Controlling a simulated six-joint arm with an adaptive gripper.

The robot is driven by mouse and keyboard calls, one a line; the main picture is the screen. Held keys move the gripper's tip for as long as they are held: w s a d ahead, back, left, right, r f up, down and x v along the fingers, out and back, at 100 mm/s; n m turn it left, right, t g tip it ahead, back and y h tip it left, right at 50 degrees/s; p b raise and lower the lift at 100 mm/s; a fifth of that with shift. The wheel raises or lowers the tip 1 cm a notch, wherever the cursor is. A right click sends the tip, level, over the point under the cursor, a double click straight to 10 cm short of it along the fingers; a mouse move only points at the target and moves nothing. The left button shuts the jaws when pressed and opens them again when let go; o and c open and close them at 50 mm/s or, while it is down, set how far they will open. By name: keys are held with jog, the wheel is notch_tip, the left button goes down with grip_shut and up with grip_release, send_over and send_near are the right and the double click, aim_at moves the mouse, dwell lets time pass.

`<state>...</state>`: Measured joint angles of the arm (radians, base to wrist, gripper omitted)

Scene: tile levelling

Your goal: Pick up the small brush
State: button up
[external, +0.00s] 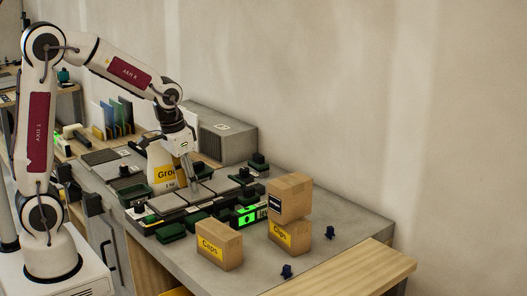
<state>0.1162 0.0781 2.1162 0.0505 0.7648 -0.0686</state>
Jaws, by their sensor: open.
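I cannot make out the small brush for certain in the external view. My gripper (189,181) points down over the grey tiles (167,203) on the bench, just right of a white and yellow grout bag (157,176). It is open. A narrow tan shape shows at its fingers, too small to tell whether it is a finger or a thing behind. My gripper hides part of the bag and the tiles below it.
A green-lit level (248,215) lies by the tiles. A grey block (228,143) stands behind. Small dark blue pieces (286,271) lie on the clear right end.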

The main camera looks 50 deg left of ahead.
aim_at(247, 190)
jog(key=shift+t, duration=0.3)
jog(key=w+f, duration=0.1)
jog(key=w, duration=0.2)
jog(key=w+d+f, duration=0.1)
jog(key=w+f, duration=0.1)
jog(key=w, duration=0.2)
jog(key=w+d+f, duration=0.1)
jog(key=w, duration=0.2)
jog(key=shift+w+d+f, duration=0.1)
jog(key=shift+w+f, duration=0.15)
jog(key=shift+f, duration=0.1)
jog(key=shift+n+t, duration=0.5)
jog(key=shift+t, duration=0.4)
jog(key=w, duration=0.2)
jog(key=w+r, duration=0.1)
jog(key=w, duration=0.1)
jog(key=w+r, duration=0.1)
jog(key=shift+w+d+r, duration=0.1)
jog(key=shift+w+d, duration=0.25)
jog(key=shift+w, duration=0.05)
jog(key=shift+x, duration=1.3)
